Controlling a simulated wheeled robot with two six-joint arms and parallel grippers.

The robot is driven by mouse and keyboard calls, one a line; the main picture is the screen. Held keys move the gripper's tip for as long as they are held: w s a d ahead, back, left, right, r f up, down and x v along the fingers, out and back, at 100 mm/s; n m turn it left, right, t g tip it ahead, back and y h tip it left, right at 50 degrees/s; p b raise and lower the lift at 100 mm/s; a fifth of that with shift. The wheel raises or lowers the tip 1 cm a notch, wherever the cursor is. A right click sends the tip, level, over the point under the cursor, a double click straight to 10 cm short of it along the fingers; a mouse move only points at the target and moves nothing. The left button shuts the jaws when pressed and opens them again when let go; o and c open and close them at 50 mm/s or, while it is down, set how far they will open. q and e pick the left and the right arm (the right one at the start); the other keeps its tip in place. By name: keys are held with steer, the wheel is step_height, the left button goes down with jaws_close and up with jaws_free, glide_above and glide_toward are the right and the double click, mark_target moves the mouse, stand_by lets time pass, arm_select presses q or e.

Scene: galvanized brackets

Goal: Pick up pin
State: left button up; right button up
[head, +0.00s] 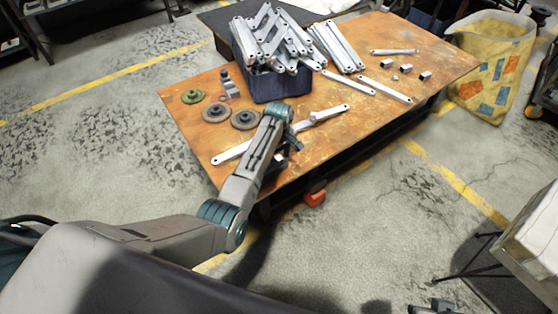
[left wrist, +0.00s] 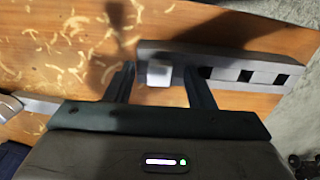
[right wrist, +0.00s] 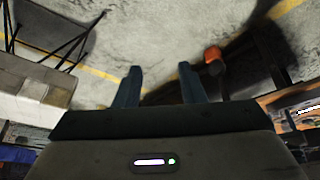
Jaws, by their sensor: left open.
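In the left wrist view, a pale, square-ended block that looks like the pin (left wrist: 159,74) sits at a grey bar with square holes (left wrist: 228,66). My left gripper (left wrist: 159,84) is open, with one finger on each side of the pin. I cannot tell whether the fingers touch it. In the head view my left arm largely hides this spot, near the table's front edge. My right gripper (right wrist: 159,88) is open and empty over the floor, away from the table.
The rusty table (head: 190,135) holds a dark bin (head: 272,86) heaped with galvanized brackets (head: 268,35). Round discs (head: 245,119), loose flat bars (head: 381,90) and small metal blocks (head: 406,68) lie around it. A yellow sack (head: 490,65) stands beyond the right end.

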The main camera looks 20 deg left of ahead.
arm_select(q)
jaws_close()
steer(key=shift+r, duration=0.1)
